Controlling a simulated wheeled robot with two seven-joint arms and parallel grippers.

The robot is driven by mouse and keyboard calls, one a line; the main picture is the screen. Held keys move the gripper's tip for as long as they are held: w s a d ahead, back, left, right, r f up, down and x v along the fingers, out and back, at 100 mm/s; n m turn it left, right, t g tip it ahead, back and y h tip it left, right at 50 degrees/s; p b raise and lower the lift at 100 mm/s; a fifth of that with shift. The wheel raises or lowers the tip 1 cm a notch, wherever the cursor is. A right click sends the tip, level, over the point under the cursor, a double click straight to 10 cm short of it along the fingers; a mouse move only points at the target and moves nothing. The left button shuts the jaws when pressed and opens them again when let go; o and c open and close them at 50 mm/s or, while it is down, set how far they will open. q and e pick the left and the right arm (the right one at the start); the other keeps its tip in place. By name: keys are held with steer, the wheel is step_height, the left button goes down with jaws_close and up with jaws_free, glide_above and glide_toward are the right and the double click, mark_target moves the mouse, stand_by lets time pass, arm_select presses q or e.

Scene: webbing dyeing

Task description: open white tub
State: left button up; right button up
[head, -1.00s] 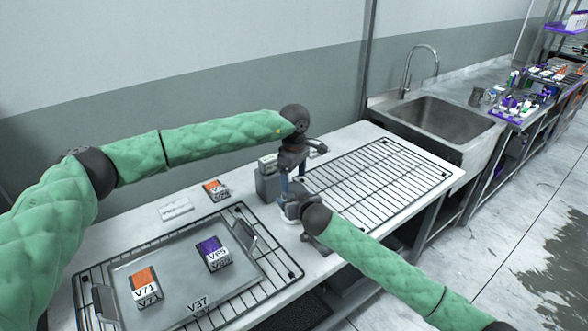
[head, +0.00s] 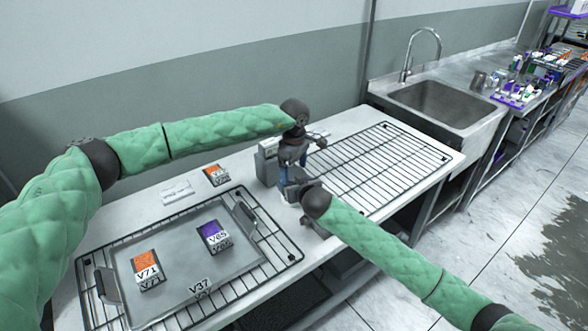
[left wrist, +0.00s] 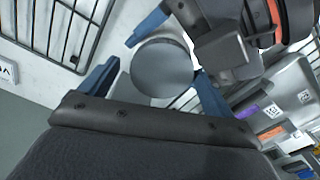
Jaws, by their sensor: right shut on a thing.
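A round grey disc (left wrist: 162,68), which looks like the top of the tub, shows in the left wrist view. My left gripper (head: 288,180) points down over the table from above. Its blue fingers (left wrist: 155,85) stand open on either side of the disc, with a clear gap on the left side. My right gripper (head: 286,191) reaches in low from the right, shut on the tub just below the left gripper. Its blue fingertips (left wrist: 170,35) show beside the disc.
A grey boxy device (head: 266,167) stands close behind the grippers. A metal tray (head: 165,304) with two labelled boxes lies on a rack at left. An empty rack (head: 380,170) fills the right side.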

steer(key=shift+r, duration=0.1)
arm_select(q)
steer(key=shift+r, duration=2.25)
arm_select(e)
steer(key=o, duration=1.9)
steer(key=shift+o, duration=0.2)
